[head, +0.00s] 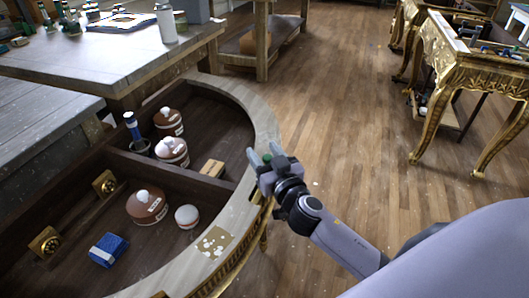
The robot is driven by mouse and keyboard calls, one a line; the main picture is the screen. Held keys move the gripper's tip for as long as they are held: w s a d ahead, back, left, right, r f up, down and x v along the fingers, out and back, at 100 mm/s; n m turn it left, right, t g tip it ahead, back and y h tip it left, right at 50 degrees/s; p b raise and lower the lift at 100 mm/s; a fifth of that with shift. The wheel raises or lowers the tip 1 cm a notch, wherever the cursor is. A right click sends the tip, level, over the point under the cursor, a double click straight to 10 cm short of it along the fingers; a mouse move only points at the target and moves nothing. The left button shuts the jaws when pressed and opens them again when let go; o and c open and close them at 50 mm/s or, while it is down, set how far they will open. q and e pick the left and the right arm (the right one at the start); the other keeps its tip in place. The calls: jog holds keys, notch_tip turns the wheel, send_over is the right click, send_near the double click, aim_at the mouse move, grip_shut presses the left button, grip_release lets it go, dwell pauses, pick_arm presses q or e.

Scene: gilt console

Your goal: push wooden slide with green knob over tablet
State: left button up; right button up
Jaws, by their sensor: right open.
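A small green knob (267,158) shows at the outer right part of the console's curved pale rim, between the fingers of my right gripper. The wooden slide under it is hidden or cannot be told from the rim. My right gripper (262,151) is open, with its fingertips at the rim and around or just above the knob; contact cannot be told. A square tan tablet with white specks (215,241) lies on the rim, nearer and to the lower left of the gripper. It is uncovered. My left gripper is not in view.
The console's dark recess (190,195) holds brown-and-white lidded jars (147,206), a white jar (187,216), a blue box (108,250) and a wooden block (212,168). A grey table (90,55) stands behind. Wooden floor (340,110) is clear to the right, before a gilt table (470,75).

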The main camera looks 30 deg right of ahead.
aim_at(254, 183)
grip_shut()
jog(key=shift+s+a+f, duration=0.1)
jog(key=shift+s+a, duration=0.05)
jog(key=shift+a, duration=0.1)
jog(key=s+a+b, duration=0.1)
jog(key=s+a, duration=0.3)
jog(key=shift+a+b, duration=0.25)
jog(key=shift+b, duration=0.15)
grip_release()
